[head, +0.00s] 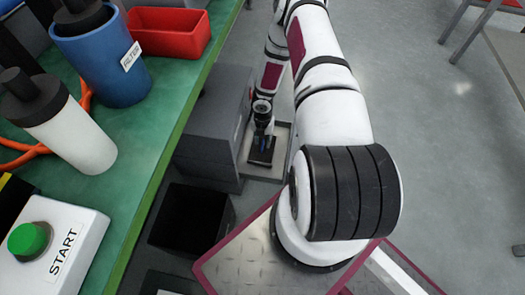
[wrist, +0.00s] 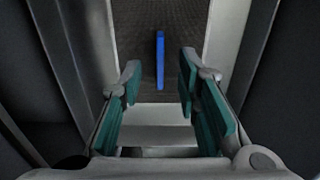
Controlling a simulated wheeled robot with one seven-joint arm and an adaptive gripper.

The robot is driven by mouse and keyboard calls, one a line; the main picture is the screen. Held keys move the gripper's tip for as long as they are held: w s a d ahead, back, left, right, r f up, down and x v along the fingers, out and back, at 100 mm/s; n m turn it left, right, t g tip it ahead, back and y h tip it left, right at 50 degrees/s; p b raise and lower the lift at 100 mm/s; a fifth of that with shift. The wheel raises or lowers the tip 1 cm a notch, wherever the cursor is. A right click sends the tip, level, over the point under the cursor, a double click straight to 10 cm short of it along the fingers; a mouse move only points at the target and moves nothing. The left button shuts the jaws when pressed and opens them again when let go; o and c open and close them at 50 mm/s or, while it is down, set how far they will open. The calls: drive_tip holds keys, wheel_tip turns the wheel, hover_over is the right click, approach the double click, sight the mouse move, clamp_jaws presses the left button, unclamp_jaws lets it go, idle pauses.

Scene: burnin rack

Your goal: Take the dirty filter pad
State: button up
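A dark grey, textured pad (wrist: 185,30), which looks like the dirty filter pad, lies in a pale-walled slot or tray in the wrist view. A thin blue tab (wrist: 160,60) stands up from its middle. My gripper (wrist: 160,78) is open, with one teal-padded finger on each side of the tab's line. The tab shows between and just beyond the fingertips, touching neither. In the head view my gripper (head: 262,128) points down at the low tray (head: 283,140), with the dark pad (head: 262,156) partly showing below it.
A grey cabinet (head: 215,115) stands left of the tray, and dark walls flank the slot closely. A black open bin (head: 190,220) is on the floor nearer. The green bench (head: 165,110) holds a blue FILTER container (head: 105,65), a red bin (head: 170,30) and a START button (head: 28,240).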

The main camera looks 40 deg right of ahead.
wheel_tip(320, 180, down, 2)
drive_tip(key=shift+f+b, duration=0.15)
drive_tip(key=shift+b, duration=0.2)
clamp_jaws()
